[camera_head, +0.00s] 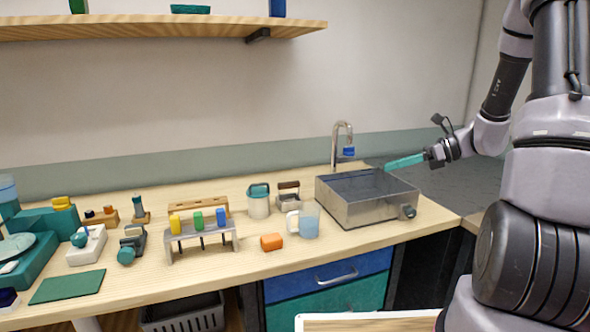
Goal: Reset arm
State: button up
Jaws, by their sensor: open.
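My gripper (408,161) is at the right, above the back right part of the metal box on the worktop. It points left, and a long teal piece shows at its end. I cannot tell whether that piece is part of the fingers. The gripper is open, and I see nothing clearly held in it. My arm comes in from the right edge and hides part of the grey counter. A grey rack (202,239) at the centre left holds upright rods with yellow (175,224), green (198,221) and blue (221,217) tops.
The metal box (362,208) stands on the right of the wooden worktop, with a tap (336,150) behind it. A wooden shelf (160,29) crosses above.

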jog(key=s+a+r+n+t+h, duration=0.2)
jog(key=s+r+n+h, duration=0.8)
jog(key=s+r+n, duration=0.7)
jog(key=s+n+t, duration=0.1)
jog(key=s+n, duration=0.1)
jog(key=n, duration=0.1)
jog(key=shift+s+a+r, duration=0.15)
jog(key=shift+s+r, duration=0.15)
jog(key=shift+s, duration=0.05)
dwell(0.3)
